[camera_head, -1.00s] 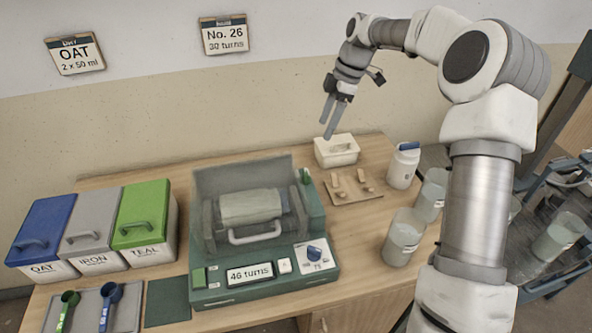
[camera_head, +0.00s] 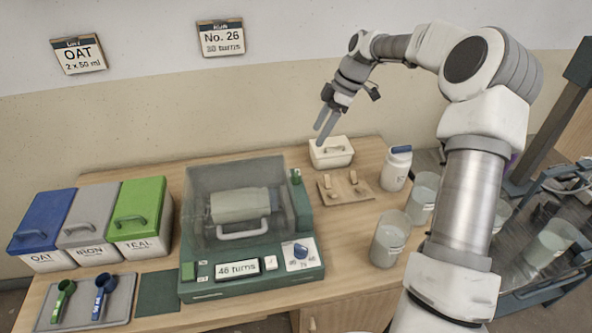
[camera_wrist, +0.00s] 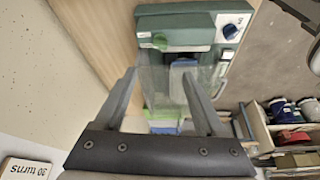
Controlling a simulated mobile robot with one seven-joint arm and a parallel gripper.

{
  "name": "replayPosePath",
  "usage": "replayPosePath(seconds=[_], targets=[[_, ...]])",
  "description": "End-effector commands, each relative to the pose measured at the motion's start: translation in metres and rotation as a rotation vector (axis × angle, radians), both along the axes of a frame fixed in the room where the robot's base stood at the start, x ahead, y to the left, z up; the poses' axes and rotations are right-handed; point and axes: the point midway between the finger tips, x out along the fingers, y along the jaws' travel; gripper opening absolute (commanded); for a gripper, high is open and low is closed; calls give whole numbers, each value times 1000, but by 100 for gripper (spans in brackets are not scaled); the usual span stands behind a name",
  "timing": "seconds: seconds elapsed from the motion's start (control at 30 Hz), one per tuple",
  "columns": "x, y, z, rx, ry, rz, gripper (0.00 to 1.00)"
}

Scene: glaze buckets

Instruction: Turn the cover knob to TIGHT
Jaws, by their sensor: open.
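The green machine (camera_head: 200,290) stands on the table with a clear cover (camera_head: 225,174) that appears lowered over its drum (camera_head: 240,205). A small green knob (camera_head: 296,176) sits at the machine's upper right, beside the cover; a green knob (camera_wrist: 160,41) also shows in the wrist view. Its setting and any TIGHT mark are unreadable. A blue dial (camera_head: 301,251) is on the front panel, right of a display (camera_head: 238,269) reading 46 turns. My gripper (camera_head: 325,132) is open and empty, in the air behind and right of the machine, apart from the knob.
A white lidded box (camera_head: 331,153) stands under my gripper, with a wooden board (camera_head: 345,190) of small pieces in front. A blue-capped jar (camera_head: 397,168) and clear buckets (camera_head: 390,238) stand to the right. Three lidded bins (camera_head: 92,222) and a scoop tray (camera_head: 93,303) are at left.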

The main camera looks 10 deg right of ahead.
Motion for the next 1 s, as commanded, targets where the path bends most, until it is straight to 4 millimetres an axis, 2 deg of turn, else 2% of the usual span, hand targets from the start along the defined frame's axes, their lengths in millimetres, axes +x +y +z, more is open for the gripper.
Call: replayPosePath(seconds=[0.4, 0.6, 0.8, 1.0], targets=[[5, 36, -84, 1, 4, 3, 72], [7, 50, -119, 1, 3, 2, 72], [9, 57, -138, -1, 1, 1, 72], [9, 59, -143, -1, 0, 1, 72]])
